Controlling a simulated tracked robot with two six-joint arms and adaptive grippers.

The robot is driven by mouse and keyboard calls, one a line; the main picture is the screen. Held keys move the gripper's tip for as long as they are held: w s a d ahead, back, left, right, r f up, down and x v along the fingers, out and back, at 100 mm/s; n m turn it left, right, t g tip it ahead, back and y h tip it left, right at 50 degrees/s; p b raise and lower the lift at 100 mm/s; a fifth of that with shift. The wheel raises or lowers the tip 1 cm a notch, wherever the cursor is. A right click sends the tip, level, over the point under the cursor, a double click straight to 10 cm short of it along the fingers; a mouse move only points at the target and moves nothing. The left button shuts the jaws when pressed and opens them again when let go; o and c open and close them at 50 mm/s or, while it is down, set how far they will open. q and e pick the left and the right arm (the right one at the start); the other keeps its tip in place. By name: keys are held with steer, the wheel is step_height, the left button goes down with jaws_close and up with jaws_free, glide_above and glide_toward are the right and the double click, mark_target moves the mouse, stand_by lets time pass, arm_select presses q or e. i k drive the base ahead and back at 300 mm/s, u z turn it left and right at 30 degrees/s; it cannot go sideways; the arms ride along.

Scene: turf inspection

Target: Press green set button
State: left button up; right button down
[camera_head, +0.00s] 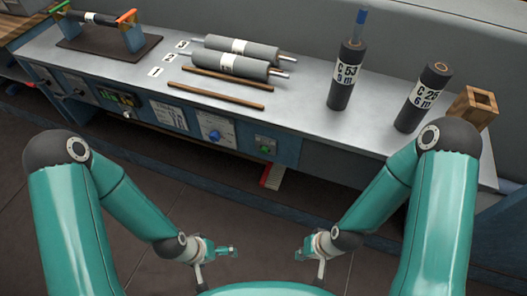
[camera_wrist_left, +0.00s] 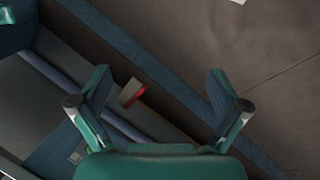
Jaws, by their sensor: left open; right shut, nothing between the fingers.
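A small green button (camera_head: 265,149) sits on a panel on the bench's front face, right of a blue knob (camera_head: 214,135); its label is too small to read. My left gripper (camera_head: 232,251) hangs low in front of the bench, below and left of the green button, well apart from it. In the left wrist view its two fingers (camera_wrist_left: 161,88) are spread with nothing between them. My right gripper (camera_head: 301,252) is shut and empty, low in front of the bench, below and right of the button.
The bench top (camera_head: 300,108) carries rollers (camera_head: 236,65), two brown rods (camera_head: 214,94), two upright dark cylinders (camera_head: 346,78) (camera_head: 423,98) and a wooden block (camera_head: 474,106). A roller stand (camera_head: 108,45) is at the left. A red-and-white object (camera_head: 272,177) shows below the bench front. Floor before the bench is clear.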

mark_target(265, 150)
steer(key=z, duration=1.05)
steer(key=i, duration=0.15)
steer(key=u, duration=2.75)
steer(key=k, duration=1.5)
steer(key=z, duration=0.05)
steer(key=i, duration=0.95)
steer(key=z, duration=0.15)
